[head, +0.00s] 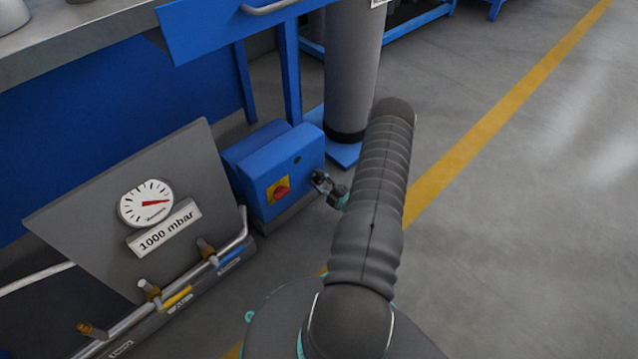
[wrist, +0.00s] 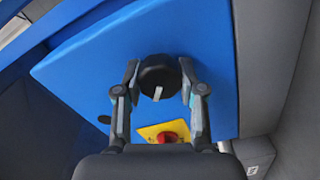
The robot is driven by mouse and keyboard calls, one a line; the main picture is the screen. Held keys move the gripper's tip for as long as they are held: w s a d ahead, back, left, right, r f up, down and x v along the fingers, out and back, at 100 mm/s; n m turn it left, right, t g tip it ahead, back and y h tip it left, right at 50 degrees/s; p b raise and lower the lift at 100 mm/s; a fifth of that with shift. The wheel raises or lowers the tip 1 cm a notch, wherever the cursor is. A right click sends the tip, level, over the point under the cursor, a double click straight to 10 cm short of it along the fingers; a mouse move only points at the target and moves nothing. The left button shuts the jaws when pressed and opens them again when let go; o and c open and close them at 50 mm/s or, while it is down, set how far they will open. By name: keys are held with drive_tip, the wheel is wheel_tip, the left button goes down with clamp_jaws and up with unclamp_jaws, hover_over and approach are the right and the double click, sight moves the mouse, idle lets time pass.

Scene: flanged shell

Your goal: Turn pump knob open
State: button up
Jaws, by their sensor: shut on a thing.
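The pump is a blue box (head: 285,170) on the floor beside a table leg; its blue face (wrist: 215,75) fills much of the wrist view. A round black knob (wrist: 160,72) with a white pointer line sits on that face. The line points down, tilted slightly left. My gripper (wrist: 160,79) is shut on the knob, one finger on each side; it also shows at the right of the pump in the head view (head: 322,180). There the knob is hidden by my gripper. A red switch on a yellow plate (head: 279,190) is on the same face, below the knob in the wrist view (wrist: 163,132).
A grey panel with a dial gauge (head: 146,203) and a "1000 mbar" label (head: 165,227) stands left of the pump. Pipes with brass-coloured valves (head: 150,290) run before it. A grey column (head: 352,70) stands behind. Open floor (head: 540,220) lies to the right.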

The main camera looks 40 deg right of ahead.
drive_tip(key=n+b, duration=0.1)
drive_tip(key=n, duration=0.1)
drive_tip(key=n+b, duration=0.1)
drive_tip(key=shift+f+n, duration=0.2)
drive_tip(key=shift+n, duration=0.2)
drive_tip(key=shift+n+b, duration=0.75)
drive_tip(key=shift+n, duration=0.95)
drive_tip(key=o, duration=1.1)
drive_tip(key=shift+o, duration=0.2)
drive_tip(key=shift+r, duration=0.1)
drive_tip(key=shift+s, duration=0.1)
drive_tip(key=s, duration=1.1)
drive_tip(key=shift+s+d, duration=0.4)
drive_tip(key=shift+d, duration=0.05)
